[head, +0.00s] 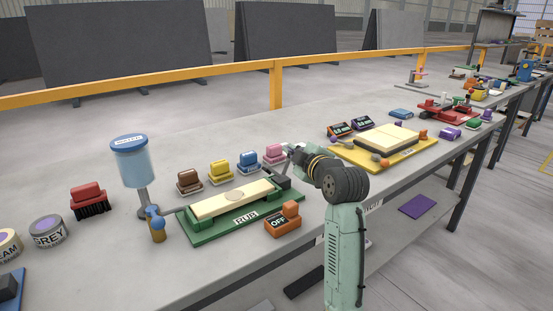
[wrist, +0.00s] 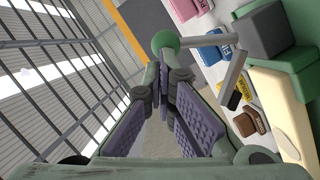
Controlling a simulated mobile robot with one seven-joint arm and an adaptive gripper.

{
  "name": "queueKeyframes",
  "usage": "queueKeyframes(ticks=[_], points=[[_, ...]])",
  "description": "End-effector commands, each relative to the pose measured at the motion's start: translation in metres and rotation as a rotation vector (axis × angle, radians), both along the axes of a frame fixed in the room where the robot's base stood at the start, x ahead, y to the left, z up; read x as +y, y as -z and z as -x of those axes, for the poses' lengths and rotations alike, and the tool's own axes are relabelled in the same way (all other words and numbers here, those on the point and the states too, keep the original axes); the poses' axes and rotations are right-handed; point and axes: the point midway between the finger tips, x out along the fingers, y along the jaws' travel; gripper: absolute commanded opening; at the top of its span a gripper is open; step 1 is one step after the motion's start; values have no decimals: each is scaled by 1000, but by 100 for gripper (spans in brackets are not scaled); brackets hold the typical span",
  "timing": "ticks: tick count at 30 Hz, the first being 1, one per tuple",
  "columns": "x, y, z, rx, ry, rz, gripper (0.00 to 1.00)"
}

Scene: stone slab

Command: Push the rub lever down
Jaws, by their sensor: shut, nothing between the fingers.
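The rub station has a green base (head: 247,222) with a RUB label and a cream slab (head: 235,198) on it. A dark grey block stands at its right end; it also shows in the wrist view (wrist: 263,31). The lever's pale grey rod (wrist: 207,42) runs from beside this block to a round green knob (wrist: 165,41). My gripper (wrist: 160,72) is shut and empty, its fingertips close to the knob; I cannot tell whether they touch. In the head view my gripper (head: 291,150) is small and partly hides the lever's top.
An orange OFF switch (head: 282,222) stands in front of the base. Pink (head: 274,154), blue (head: 248,161), yellow and brown blocks stand behind it. A blue-topped dispenser (head: 133,160) is at left. A yellow-based station (head: 383,148) lies right of my arm.

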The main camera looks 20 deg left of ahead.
Motion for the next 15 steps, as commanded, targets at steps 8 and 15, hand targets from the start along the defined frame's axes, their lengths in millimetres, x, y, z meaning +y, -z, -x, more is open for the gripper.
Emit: queueKeyframes(ticks=[8,15], points=[[-10,3,-14,47,-1,-37,0],[-20,11,-26,118,0,-92,0]])
